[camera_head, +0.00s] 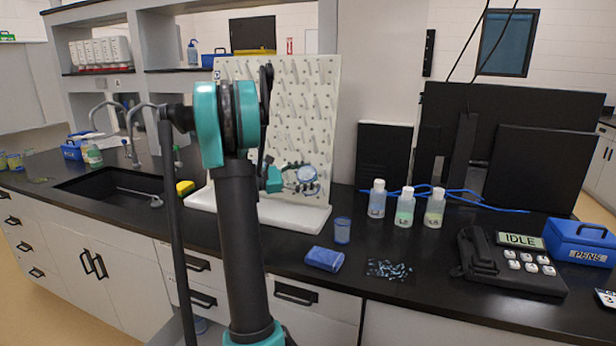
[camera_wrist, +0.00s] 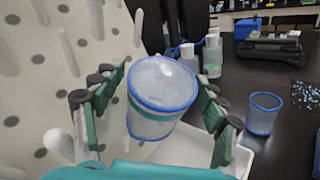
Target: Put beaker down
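A clear beaker with blue trim and a teal band (camera_wrist: 160,85) sits between the fingers of my gripper (camera_wrist: 160,80) in the wrist view. The pads appear to press on both its sides, and it looks tilted in that view. In the head view, my gripper (camera_head: 285,179) is in front of the white pegboard rack (camera_head: 318,110), and the beaker (camera_head: 308,174) shows at its right. The beaker is held up off the surface, above the rack's white base tray (camera_head: 300,215). My arm hides part of the rack.
A small blue cup (camera_head: 342,231) and a blue box (camera_head: 324,259) stand on the black counter (camera_head: 420,290). Several bottles (camera_head: 404,208), blue-white bits (camera_head: 390,270), an IDLE device (camera_head: 510,264) and a PENS box (camera_head: 580,241) are to the right. A sink (camera_head: 110,187) is left.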

